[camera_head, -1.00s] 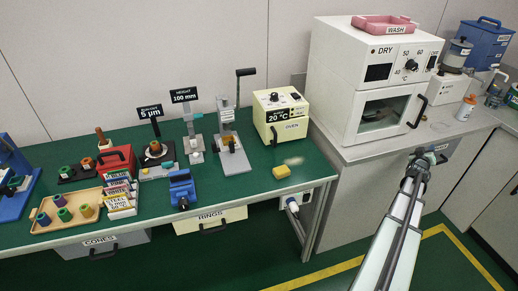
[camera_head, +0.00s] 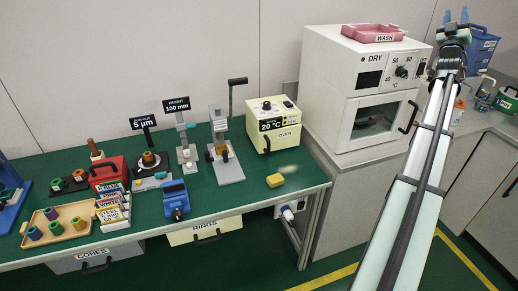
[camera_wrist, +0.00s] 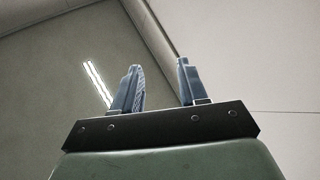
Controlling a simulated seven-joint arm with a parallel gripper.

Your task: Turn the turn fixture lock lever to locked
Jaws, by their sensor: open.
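My gripper (camera_head: 456,15) is raised at the upper right of the head view, in front of the wall near the blue container. Its two blue fingers stand apart and point up, with nothing between them; they also show in the wrist view (camera_wrist: 158,68) against the ceiling and walls. No lever labelled as a fixture lock can be made out. A blue fixture (camera_head: 175,199) sits at the front of the green bench, and a press with a dark handle (camera_head: 238,81) stands behind it. Both are far left of my gripper, and I cannot tell which carries the lock lever.
A white dryer (camera_head: 360,80) with a pink wash tray (camera_head: 374,33) on top stands left of my arm. A cream oven (camera_head: 275,124), a yellow block (camera_head: 275,180) and a wooden tray (camera_head: 60,238) with coloured pieces are on the green bench (camera_head: 245,200).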

